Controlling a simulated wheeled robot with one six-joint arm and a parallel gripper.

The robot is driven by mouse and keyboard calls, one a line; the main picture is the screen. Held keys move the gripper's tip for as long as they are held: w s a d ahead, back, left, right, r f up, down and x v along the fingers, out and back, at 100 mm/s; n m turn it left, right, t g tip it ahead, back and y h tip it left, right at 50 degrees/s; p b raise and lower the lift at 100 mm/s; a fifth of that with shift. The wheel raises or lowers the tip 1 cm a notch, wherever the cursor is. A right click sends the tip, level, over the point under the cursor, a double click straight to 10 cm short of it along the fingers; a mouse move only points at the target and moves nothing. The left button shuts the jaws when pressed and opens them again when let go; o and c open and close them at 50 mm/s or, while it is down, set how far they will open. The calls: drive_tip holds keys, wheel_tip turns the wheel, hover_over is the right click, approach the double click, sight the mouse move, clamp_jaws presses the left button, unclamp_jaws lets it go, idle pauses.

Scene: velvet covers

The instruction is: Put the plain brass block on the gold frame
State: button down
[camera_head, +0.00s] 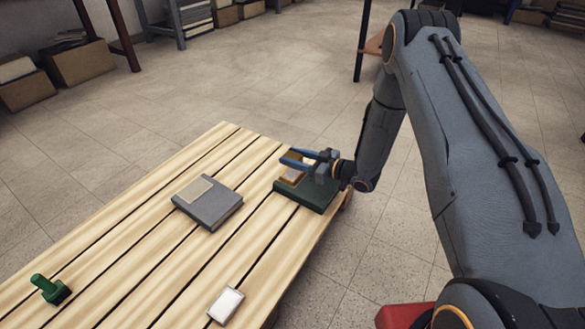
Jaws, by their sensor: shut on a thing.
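My gripper (289,157), with blue fingers, is over the dark green cover (316,197) near the table's far right edge. It is shut on a small brass-coloured block (300,158), mostly hidden by the fingers. Just below the fingers, a gold-coloured piece with a paler middle (291,177) shows on the green cover; it looks like the gold frame, partly covered by my gripper. I cannot tell whether the block touches the frame or is a little above it.
A grey book-like cover (213,211) with a pale beige plate (193,189) lies left of the green one. A white block with a dull rim (226,304) lies at the near edge. The slatted table (150,235) is otherwise clear.

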drive_tip(key=shift+f+b, duration=0.8)
drive_tip(key=shift+f, duration=0.85)
drive_tip(key=shift+f, duration=0.1)
drive_tip(key=c, duration=1.1)
unclamp_jaws()
drive_tip(key=shift+f, duration=0.15)
